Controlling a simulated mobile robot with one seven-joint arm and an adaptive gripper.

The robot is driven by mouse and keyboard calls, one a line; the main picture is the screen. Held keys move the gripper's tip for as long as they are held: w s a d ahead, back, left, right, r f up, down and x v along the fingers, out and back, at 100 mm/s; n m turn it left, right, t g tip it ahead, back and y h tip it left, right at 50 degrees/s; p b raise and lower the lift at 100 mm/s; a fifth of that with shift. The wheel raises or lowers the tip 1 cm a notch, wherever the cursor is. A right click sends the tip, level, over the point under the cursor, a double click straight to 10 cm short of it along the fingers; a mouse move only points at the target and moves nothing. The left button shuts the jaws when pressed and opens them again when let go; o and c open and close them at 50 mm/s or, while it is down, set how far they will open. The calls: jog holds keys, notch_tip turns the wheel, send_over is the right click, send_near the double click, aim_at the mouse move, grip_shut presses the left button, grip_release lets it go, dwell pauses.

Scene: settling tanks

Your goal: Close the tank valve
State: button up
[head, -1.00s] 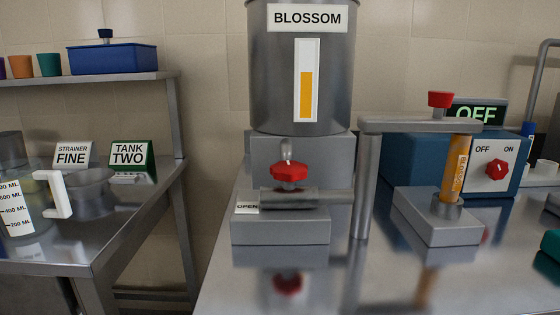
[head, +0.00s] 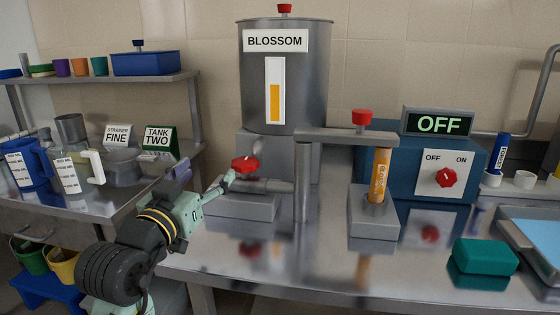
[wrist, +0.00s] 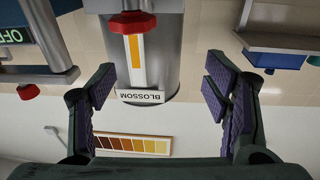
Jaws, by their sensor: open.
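The tank valve's red handle (head: 245,165) sits on a horizontal pipe (head: 275,186) below the grey tank (head: 284,95) labelled BLOSSOM. My gripper (head: 208,174) is open and empty, just left of the handle, with one finger close to it; I cannot tell if they touch. In the wrist view, which is upside down, the open gripper (wrist: 160,85) has its two purple-padded fingers wide apart, and the red handle (wrist: 131,23) shows at the top between their lines. The OPEN plate by the valve is hidden behind my gripper. The tank's gauge (head: 275,90) shows an amber column.
A metal bracket (head: 301,185) and an amber sample tube (head: 380,175) stand right of the valve. The blue box (head: 465,160) has a red knob, and its display (head: 438,124) reads OFF. A green sponge-like block (head: 485,256) lies at front right. The left table (head: 125,200) holds jugs.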

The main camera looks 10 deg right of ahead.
aim_at(238, 170)
jog(key=shift+m+g+h, duration=0.4)
jog(key=shift+g+h, duration=0.1)
jog(key=shift+g, duration=0.3)
jog(key=w+d, duration=0.2)
jog(key=w+d+f+p, duration=0.1)
jog(key=w+d, duration=0.2)
jog(key=w+d+f+p, duration=0.1)
jog(key=w+d, duration=0.1)
jog(key=w, duration=0.1)
jog(key=shift+w+d, duration=0.25)
jog(key=shift+d, duration=0.1)
jog(key=shift+c, duration=0.2)
jog(key=c, duration=1.1)
jog(key=shift+a, duration=0.1)
jog(key=shift+f+h, duration=0.1)
jog(key=shift+h, duration=0.2)
jog(key=shift+m+g+h, duration=0.3)
jog(key=shift+m, duration=0.1)
